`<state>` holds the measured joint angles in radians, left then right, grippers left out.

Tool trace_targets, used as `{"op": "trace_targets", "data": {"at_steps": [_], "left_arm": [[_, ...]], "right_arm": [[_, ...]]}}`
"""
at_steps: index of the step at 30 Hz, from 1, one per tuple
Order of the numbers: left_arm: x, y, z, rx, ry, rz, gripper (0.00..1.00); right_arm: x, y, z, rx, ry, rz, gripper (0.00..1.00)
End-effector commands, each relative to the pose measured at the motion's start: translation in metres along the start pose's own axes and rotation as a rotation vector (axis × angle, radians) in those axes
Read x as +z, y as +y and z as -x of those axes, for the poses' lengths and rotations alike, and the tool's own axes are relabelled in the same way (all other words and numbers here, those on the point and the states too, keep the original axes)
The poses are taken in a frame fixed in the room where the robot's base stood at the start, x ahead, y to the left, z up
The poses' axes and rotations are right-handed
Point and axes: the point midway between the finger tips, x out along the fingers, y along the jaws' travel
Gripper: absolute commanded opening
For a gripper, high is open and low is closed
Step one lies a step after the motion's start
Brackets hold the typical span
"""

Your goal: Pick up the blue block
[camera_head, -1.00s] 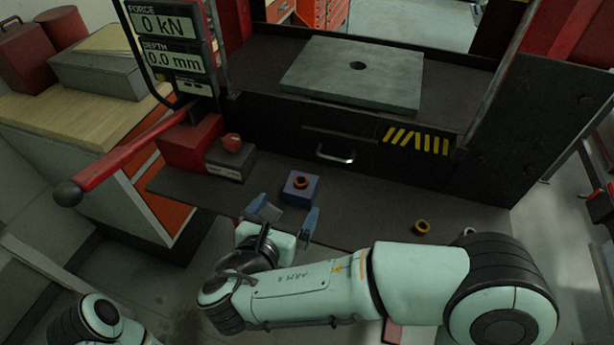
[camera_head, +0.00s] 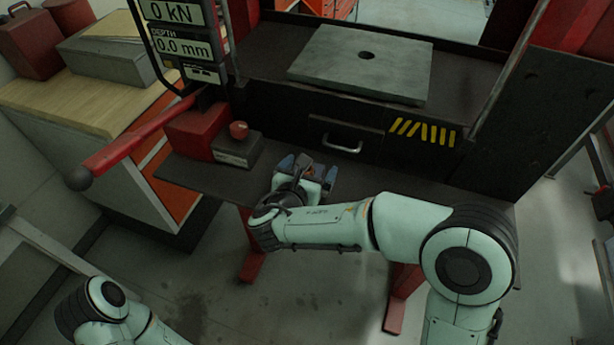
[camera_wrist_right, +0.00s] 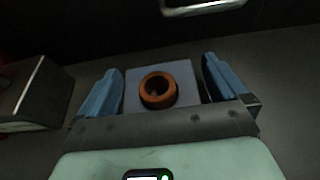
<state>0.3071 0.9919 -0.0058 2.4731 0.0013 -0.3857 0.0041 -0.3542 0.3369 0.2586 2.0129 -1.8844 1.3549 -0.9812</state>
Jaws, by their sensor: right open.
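The blue block (camera_wrist_right: 180,77) shows in the right wrist view as a grey-blue square top with an orange-brown ring (camera_wrist_right: 158,91) on it. It stands on the dark shelf between the two blue fingers of my right gripper (camera_wrist_right: 165,88). The fingers are open, with a visible gap to the block on the right side. In the head view my right gripper (camera_head: 306,172) reaches over the shelf and hides most of the block. My left arm shows only in part at the lower left of the head view; its gripper is out of view.
The dark shelf (camera_head: 215,183) holds a red and grey box with a red knob (camera_head: 238,130) left of my gripper. A drawer handle (camera_head: 342,143) is just behind. A red lever (camera_head: 130,145) sticks out left. A grey plate (camera_head: 362,65) lies above.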

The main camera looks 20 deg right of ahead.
Motion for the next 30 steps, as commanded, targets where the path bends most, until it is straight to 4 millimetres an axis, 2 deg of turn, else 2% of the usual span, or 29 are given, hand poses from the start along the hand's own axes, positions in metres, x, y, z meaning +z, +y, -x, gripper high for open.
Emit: {"op": "trace_targets", "data": {"at_steps": [7, 8, 15, 16, 17, 26, 30], "left_arm": [[0.0, 0.0, 0.0, 0.0, 0.0, 0.0, 0.43], [0.0, 0.0, 0.0, 0.0, 0.0, 0.0, 0.43], [0.0, 0.0, 0.0, 0.0, 0.0, 0.0, 0.43], [0.0, 0.0, 0.0, 0.0, 0.0, 0.0, 0.43], [0.0, 0.0, 0.0, 0.0, 0.0, 0.0, 0.43], [0.0, 0.0, 0.001, 0.0, 0.0, 0.0, 0.43], [0.0, 0.001, 0.003, 0.0, 0.001, 0.0, 0.43]], "right_arm": [[-0.001, 0.0, -0.002, 0.001, 0.001, 0.0, 1.0], [0.0, 0.0, -0.002, 0.001, 0.001, 0.0, 0.94], [0.0, 0.0, -0.002, 0.001, 0.001, 0.0, 0.15], [0.0, 0.0, -0.002, 0.001, 0.001, 0.0, 0.06], [0.0, 0.0, -0.002, 0.001, 0.001, 0.0, 0.0], [0.005, 0.001, 0.0, 0.003, -0.007, -0.005, 0.0], [0.017, 0.001, 0.004, 0.003, -0.008, -0.008, 0.0]]}}
